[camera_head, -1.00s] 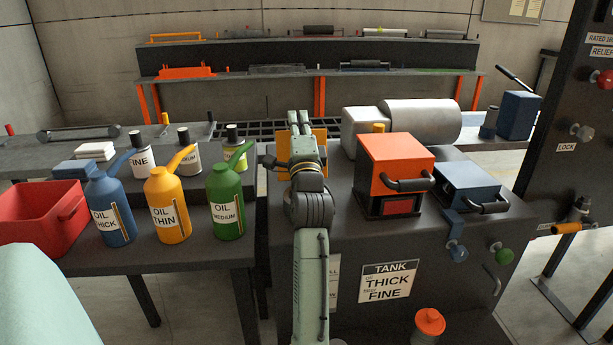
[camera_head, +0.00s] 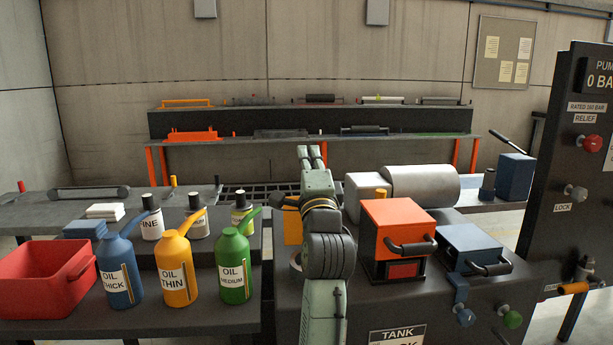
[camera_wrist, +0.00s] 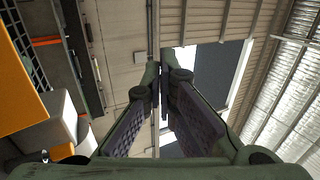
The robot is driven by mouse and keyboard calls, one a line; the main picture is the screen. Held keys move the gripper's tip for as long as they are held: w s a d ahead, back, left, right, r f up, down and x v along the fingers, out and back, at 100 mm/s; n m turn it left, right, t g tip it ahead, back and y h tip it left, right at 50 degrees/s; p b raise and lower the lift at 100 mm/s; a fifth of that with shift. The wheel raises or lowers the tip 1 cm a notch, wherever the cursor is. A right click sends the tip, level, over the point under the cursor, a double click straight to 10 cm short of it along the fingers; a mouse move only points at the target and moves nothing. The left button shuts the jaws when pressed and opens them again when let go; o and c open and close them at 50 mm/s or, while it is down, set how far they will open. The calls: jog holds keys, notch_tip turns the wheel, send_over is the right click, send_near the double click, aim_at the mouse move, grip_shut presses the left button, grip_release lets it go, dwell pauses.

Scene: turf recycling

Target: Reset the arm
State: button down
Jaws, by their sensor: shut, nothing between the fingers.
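My arm rises in the middle of the head view, in front of the dark tank unit (camera_head: 290,310). My gripper (camera_head: 311,150) points up and away, its fingertips at the height of the back shelf. In the wrist view my gripper (camera_wrist: 163,85) has its fingers converging at the tips, with nothing held between them. The wrist camera looks towards the wall and the roof, with the picture turned on its side. The arm hides part of a yellow block (camera_head: 292,226) behind it.
Right of my arm stand an orange box (camera_head: 398,222), a blue box (camera_head: 470,240) and a silver cylinder (camera_head: 422,185). Left are oil cans in blue (camera_head: 118,270), yellow (camera_head: 177,268) and green (camera_head: 234,265), and a red bin (camera_head: 30,285). A control panel (camera_head: 570,150) stands at right.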

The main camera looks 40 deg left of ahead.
jog(key=shift+s+d+r, duration=0.2)
jog(key=shift+d+r, duration=0.1)
jog(key=shift+r, duration=0.1)
